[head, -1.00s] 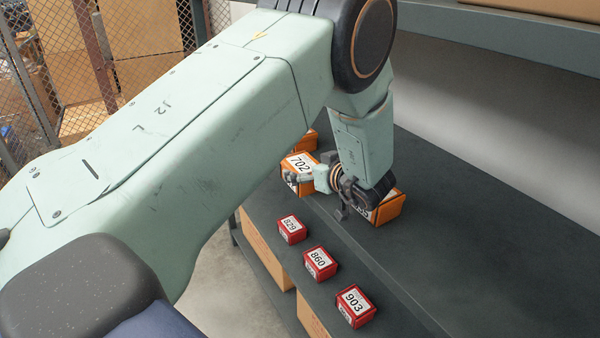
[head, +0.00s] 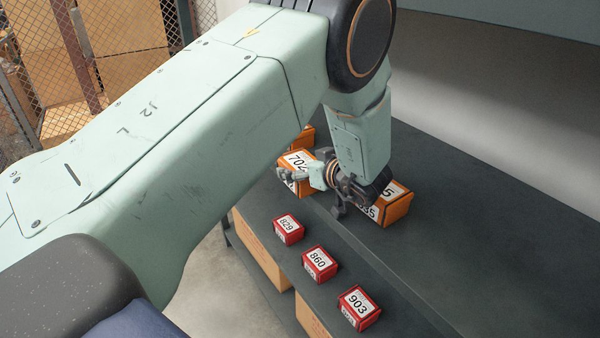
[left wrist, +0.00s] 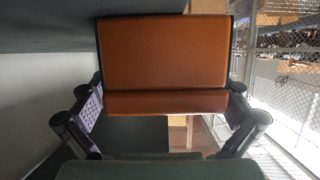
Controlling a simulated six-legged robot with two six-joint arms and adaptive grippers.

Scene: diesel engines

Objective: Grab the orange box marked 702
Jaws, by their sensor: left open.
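The orange box marked 702 (head: 297,160) stands on the dark shelf, with its label partly covered by my left gripper (head: 312,188). The gripper is open and right at the box, reaching in from the shelf side. In the left wrist view, a plain orange box face (left wrist: 165,52) fills the space ahead, between the two spread fingers of the left gripper (left wrist: 163,112). No label shows there, but its place fits box 702. I cannot tell whether the fingers touch it. My right gripper is not in view.
Another orange box (head: 397,207), its label ending in 5, stands close beside my left wrist. A further orange box (head: 306,136) is partly hidden behind my arm. Red boxes 829 (head: 288,229), 860 (head: 319,264) and 903 (head: 358,308) line the front edge. The shelf's right side is clear.

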